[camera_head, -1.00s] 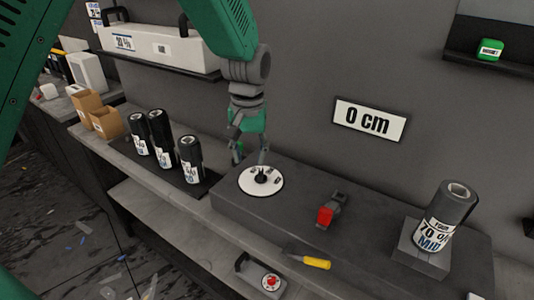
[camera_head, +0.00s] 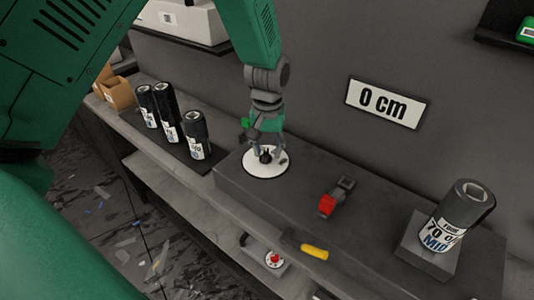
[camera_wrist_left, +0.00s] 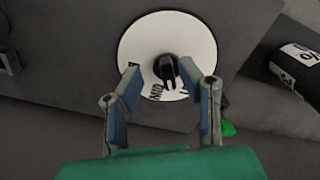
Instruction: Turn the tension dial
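The tension dial is a white disc (camera_head: 268,166) with a black knob (camera_head: 265,155), on top of the dark grey block. In the left wrist view the disc (camera_wrist_left: 145,40) and the knob (camera_wrist_left: 166,68) lie just ahead of the fingertips. My left gripper (camera_head: 267,150) is over the dial; in the left wrist view (camera_wrist_left: 158,82) its two fingers are spread to either side of the knob, with gaps showing. It is open and holds nothing. Whether the fingertips are down at the knob's height is hard to tell. My right gripper is not in view.
A red-tipped grey tool (camera_head: 335,200) lies right of the dial on the block. A tinted film roll (camera_head: 455,215) stands on a holder at the right. Several black rolls (camera_head: 165,113) stand at the left. A "0 cm" sign (camera_head: 385,102) hangs on the wall. A yellow-handled tool (camera_head: 312,251) lies in front.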

